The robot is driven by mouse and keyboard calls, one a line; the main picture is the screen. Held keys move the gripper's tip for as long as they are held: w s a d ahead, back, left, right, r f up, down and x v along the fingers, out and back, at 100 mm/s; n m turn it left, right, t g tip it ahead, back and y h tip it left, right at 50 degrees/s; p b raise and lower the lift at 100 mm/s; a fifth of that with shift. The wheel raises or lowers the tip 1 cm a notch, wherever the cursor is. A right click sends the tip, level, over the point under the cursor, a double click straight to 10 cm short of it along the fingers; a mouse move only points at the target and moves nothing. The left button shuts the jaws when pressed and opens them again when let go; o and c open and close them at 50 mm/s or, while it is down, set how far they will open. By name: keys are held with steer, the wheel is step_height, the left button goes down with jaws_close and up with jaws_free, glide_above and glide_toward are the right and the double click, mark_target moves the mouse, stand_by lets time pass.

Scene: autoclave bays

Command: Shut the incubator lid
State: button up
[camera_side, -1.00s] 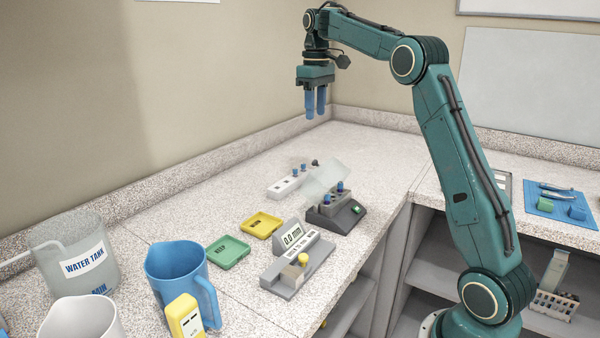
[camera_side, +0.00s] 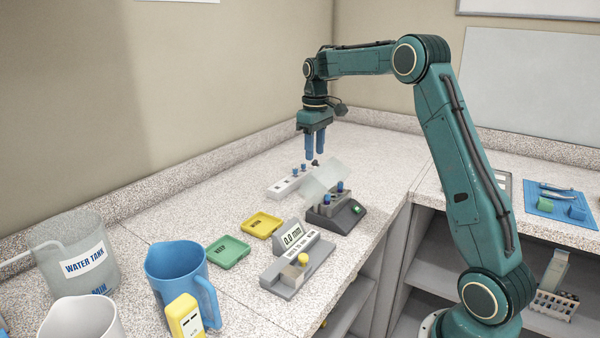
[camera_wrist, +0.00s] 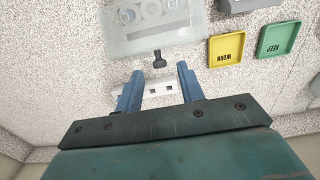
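The incubator (camera_side: 344,219) is a dark grey box with a green-lit switch, on the counter in the side view. Its clear lid (camera_side: 323,180) stands open, tilted up, with blue-capped vials below it. The lid also shows in the wrist view (camera_wrist: 150,35), with a dark knob (camera_wrist: 158,56) at its edge. My gripper (camera_side: 315,155) points down just above and behind the raised lid edge. In the wrist view its blue fingers (camera_wrist: 158,80) are apart with nothing held between them, and the knob lies just beyond their tips. I cannot tell contact with the lid.
A white slotted rack (camera_side: 284,187) with blue-topped items sits behind the incubator, below my gripper. Yellow (camera_side: 262,225) and green (camera_side: 230,252) trays and a gauge (camera_side: 298,262) lie in front. A blue jug (camera_side: 175,275) and water tank (camera_side: 75,255) stand front left.

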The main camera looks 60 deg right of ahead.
steer(key=shift+f, duration=1.2)
jaws_close()
